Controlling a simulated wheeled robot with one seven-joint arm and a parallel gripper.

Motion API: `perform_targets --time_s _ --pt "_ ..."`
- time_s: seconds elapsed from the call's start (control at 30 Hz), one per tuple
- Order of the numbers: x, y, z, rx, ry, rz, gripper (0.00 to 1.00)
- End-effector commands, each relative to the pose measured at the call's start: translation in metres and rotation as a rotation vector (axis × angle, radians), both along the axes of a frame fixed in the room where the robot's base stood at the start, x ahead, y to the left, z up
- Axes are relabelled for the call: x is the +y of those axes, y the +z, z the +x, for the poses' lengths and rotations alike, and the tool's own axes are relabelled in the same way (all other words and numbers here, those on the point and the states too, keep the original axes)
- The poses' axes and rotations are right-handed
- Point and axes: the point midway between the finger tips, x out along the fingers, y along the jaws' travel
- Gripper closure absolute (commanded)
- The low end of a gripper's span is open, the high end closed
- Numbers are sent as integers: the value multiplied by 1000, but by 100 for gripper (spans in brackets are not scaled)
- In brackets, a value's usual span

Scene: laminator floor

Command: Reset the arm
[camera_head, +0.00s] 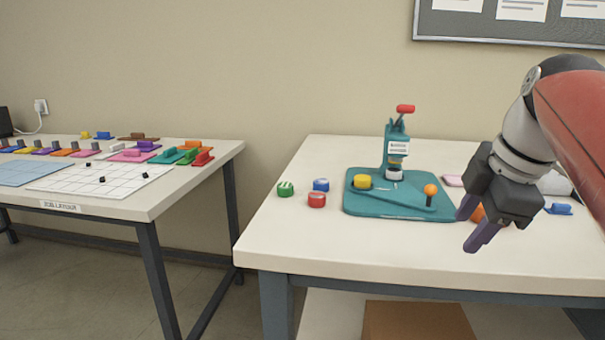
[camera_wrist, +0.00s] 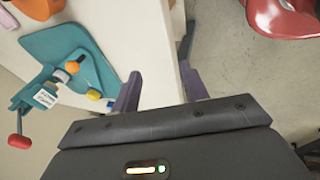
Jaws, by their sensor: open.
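My arm comes in from the right of the head view, and my gripper (camera_head: 474,222) hangs above the right part of the near table. Its two purple fingers point down and to the left, apart, with nothing between them. In the wrist view my gripper (camera_wrist: 160,90) is also open and empty, over the table's edge. A teal press (camera_head: 396,195) with a red-tipped lever stands on the table to the left of my gripper. The press also shows at the left of the wrist view (camera_wrist: 65,45).
Green (camera_head: 285,189), blue (camera_head: 321,184) and red (camera_head: 317,200) round pieces sit left of the press. An orange item (camera_head: 478,214) lies partly hidden behind my gripper. A second table (camera_head: 150,205) with coloured pieces stands at the left, across a gap. The near table's front strip is clear.

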Motion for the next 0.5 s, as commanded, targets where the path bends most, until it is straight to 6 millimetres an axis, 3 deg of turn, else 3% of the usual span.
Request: perform_targets --time_s 0.17,0.5 --pt "31 -44 -26 17 -329 101 56" --pt "78 -156 -87 -4 -1018 346 56"
